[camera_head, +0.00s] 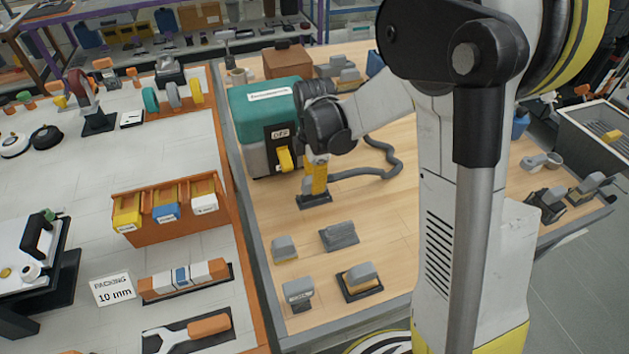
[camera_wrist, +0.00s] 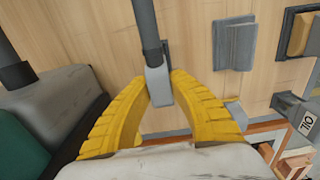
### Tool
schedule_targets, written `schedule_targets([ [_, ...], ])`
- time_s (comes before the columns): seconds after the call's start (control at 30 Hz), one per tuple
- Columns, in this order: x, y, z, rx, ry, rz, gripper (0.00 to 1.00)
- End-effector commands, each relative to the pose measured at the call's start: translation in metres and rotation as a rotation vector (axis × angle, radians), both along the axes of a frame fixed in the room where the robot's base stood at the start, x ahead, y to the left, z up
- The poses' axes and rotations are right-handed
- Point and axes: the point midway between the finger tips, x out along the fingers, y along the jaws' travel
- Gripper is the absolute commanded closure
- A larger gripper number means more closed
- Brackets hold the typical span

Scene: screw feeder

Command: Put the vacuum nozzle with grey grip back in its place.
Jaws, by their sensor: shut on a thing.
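My gripper (camera_head: 314,190) is low over the wooden table, just right of the green and grey vacuum (camera_head: 268,112). In the wrist view its two yellow fingers (camera_wrist: 162,84) are shut on the grey grip of the nozzle (camera_wrist: 158,88). A dark tube runs up from the grip in that view. In the head view a grey hose (camera_head: 387,158) trails on the table to the right of my gripper. A dark plate (camera_head: 316,203) lies directly below my fingers. The nozzle's lower end is hidden, so I cannot tell whether it touches the plate.
A flat grey piece (camera_head: 340,237), grey blocks (camera_head: 284,247), a labelled block (camera_head: 298,291) and a grey-yellow piece on a dark plate (camera_head: 361,277) stand in front. The vacuum has a yellow switch (camera_head: 285,159) under an "OFF" label. Clear wood lies between them.

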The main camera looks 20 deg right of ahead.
Motion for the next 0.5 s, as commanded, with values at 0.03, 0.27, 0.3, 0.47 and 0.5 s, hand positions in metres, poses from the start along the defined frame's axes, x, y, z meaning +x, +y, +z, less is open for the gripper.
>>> schedule_targets([
  [0.03, 0.0, 0.0, -0.0019, 0.0, 0.0, 0.0, 1.0],
  [0.27, 0.0001, 0.0, -0.0065, 0.0, 0.0, 0.0, 1.0],
  [0.3, 0.0, 0.0, -0.0073, 0.0, 0.0, 0.0, 1.0],
  [0.47, 0.0, 0.0, -0.0067, 0.0, 0.0, 0.0, 0.56],
  [0.5, 0.0, 0.0, -0.0067, 0.0, 0.0, 0.0, 0.56],
])
